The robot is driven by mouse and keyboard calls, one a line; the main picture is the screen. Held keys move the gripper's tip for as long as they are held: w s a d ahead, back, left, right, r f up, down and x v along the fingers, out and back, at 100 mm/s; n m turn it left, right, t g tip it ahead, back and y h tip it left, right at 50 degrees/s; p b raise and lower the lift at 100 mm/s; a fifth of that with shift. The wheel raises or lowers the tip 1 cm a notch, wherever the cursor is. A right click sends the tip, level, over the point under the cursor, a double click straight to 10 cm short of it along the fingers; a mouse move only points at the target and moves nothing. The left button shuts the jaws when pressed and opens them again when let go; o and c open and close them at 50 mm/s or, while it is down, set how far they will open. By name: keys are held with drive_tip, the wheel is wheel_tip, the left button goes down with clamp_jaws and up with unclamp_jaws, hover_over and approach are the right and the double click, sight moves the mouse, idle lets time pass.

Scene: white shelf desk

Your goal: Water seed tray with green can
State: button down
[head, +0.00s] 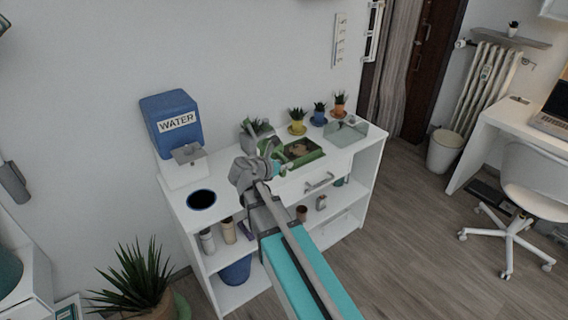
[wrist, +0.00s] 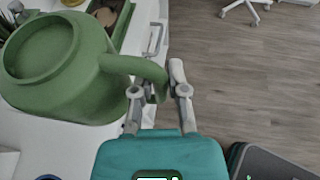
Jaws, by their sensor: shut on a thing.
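The green watering can (wrist: 75,85) fills the left of the wrist view, its round opening facing up and left. My gripper (wrist: 158,92) is shut on its curved handle. In the head view the can (head: 256,132) is partly hidden behind my gripper (head: 262,162). I cannot tell whether its base touches the desk. The seed tray (head: 308,161) is a green box with dark content and a round tan thing inside, just right of the can. Part of it shows beyond the can in the wrist view (wrist: 122,28). The spout is not clear.
A blue water dispenser (head: 173,118) stands at the desk's left end, with a dark round opening (head: 202,199) in front. Several small potted plants (head: 297,121) line the back. A clear box (head: 347,131) sits at the right. The desk's front has a drawer handle (head: 320,182).

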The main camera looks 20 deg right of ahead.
idle(0.4)
drive_tip(key=w+d+f+m+g+h+b, duration=0.1)
drive_tip(key=w+d+f+m+g+b, duration=0.1)
drive_tip(key=d+f+m+g+b, duration=0.1)
drive_tip(key=w+d+f+m+g+h+b, duration=0.1)
drive_tip(key=w+d+f+m+g+b, duration=0.1)
drive_tip(key=d+f+g+b, duration=0.2)
drive_tip(key=d+f+b, duration=0.2)
drive_tip(key=d, duration=0.2)
drive_tip(key=shift+w+m, duration=0.3)
drive_tip(key=shift+m, duration=0.1)
drive_tip(key=shift+d+r, duration=0.1)
drive_tip(key=shift+r, duration=0.1)
drive_tip(key=shift+s+r+n+g+y+p, duration=0.15)
drive_tip(key=shift+r+n+g+p, duration=0.4)
drive_tip(key=shift+r+p, duration=0.4)
drive_tip(key=shift+w+r+n+g+y+p, duration=0.15)
drive_tip(key=shift+r+n+g+p, duration=0.2)
drive_tip(key=shift+r+n+p, duration=0.6)
drive_tip(key=shift+s+f+m, duration=0.1)
drive_tip(key=shift+f+m, duration=0.2)
